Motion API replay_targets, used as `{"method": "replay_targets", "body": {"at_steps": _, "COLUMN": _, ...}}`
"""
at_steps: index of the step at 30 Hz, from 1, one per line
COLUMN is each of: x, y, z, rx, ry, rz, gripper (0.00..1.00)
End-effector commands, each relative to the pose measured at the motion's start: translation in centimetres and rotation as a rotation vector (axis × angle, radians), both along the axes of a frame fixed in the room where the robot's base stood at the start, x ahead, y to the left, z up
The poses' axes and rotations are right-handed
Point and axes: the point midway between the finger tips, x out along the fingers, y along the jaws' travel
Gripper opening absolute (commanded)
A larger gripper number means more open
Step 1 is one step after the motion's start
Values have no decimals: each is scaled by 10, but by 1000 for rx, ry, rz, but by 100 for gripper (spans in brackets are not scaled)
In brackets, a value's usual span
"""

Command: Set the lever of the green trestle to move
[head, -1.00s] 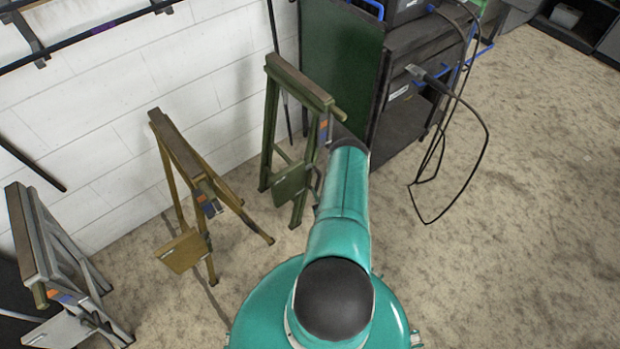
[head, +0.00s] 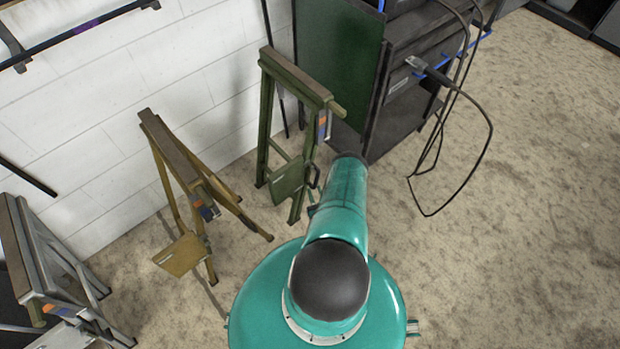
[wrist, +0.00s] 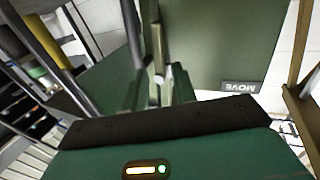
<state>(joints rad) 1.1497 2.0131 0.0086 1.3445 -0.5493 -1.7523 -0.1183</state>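The green trestle (head: 266,130) stands near the white wall in the head view, left of my arm. Its green plate (head: 287,181) hangs low on the near side. In the wrist view, a green panel (wrist: 220,45) fills the upper middle and carries an upside-down MOVE label (wrist: 240,87). A narrow upright bar with a pale end, seemingly the lever (wrist: 158,48), stands left of the label. My gripper (wrist: 161,90) shows two short green fingers with a gap between them, close to the bar's pale end. Contact cannot be told. In the head view my arm hides most of the gripper.
A yellow-brown trestle (head: 172,150) stands left of the green one, and a grey trestle (head: 40,265) at the far left. A dark cart (head: 400,105) with hanging cables (head: 487,150) stands behind to the right.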

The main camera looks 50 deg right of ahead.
Motion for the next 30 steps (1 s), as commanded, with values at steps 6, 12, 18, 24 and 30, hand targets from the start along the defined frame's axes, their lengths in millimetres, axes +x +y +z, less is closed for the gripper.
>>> {"method": "replay_targets", "body": {"at_steps": 6, "x": 35, "y": -26, "z": 1, "rx": -3, "ry": -1, "rz": -1, "gripper": 28}}
{"method": "replay_targets", "body": {"at_steps": 12, "x": 55, "y": -40, "z": 1, "rx": -1, "ry": 0, "rz": 0, "gripper": 28}}
{"method": "replay_targets", "body": {"at_steps": 18, "x": 59, "y": -43, "z": 1, "rx": 0, "ry": 0, "rz": 0, "gripper": 28}}
{"method": "replay_targets", "body": {"at_steps": 24, "x": 59, "y": -43, "z": 1, "rx": 0, "ry": 0, "rz": 0, "gripper": 14}}
{"method": "replay_targets", "body": {"at_steps": 30, "x": 59, "y": -43, "z": 1, "rx": -1, "ry": 1, "rz": 0, "gripper": 0}}
